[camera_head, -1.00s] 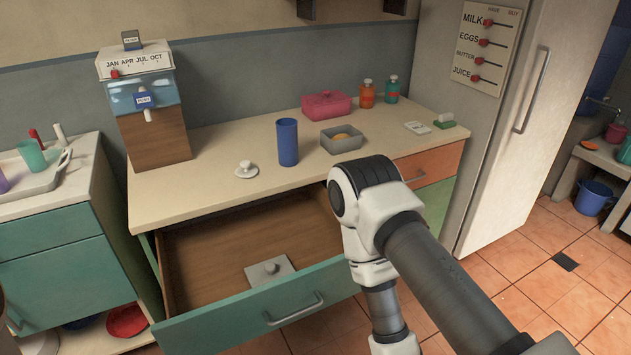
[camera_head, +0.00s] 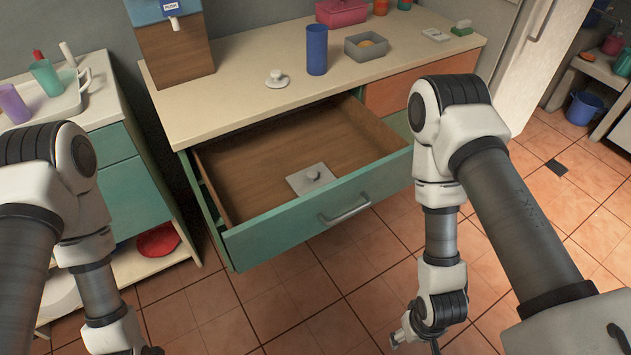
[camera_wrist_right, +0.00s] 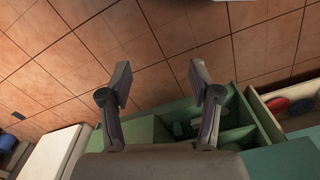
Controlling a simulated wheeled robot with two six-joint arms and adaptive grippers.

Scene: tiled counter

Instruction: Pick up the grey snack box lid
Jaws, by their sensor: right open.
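The grey snack box lid (camera_head: 303,184), a flat square plate with a round knob, lies in the open drawer near its front panel. The open grey snack box (camera_head: 352,52) stands on the counter with something orange inside. My right gripper (camera_head: 424,338) hangs to the right of the drawer, over the floor and apart from the lid. In the right wrist view its two fingers (camera_wrist_right: 160,82) are spread, with nothing between them. My left arm comes in at the left; only a dark piece of its gripper (camera_head: 148,350) shows at the bottom edge.
The open drawer (camera_head: 285,232) juts out from under the counter (camera_head: 225,105). A blue cup (camera_head: 316,50), a white knobbed lid (camera_head: 277,80) and a pink box (camera_head: 341,13) stand on the counter. The tiled floor ahead is clear.

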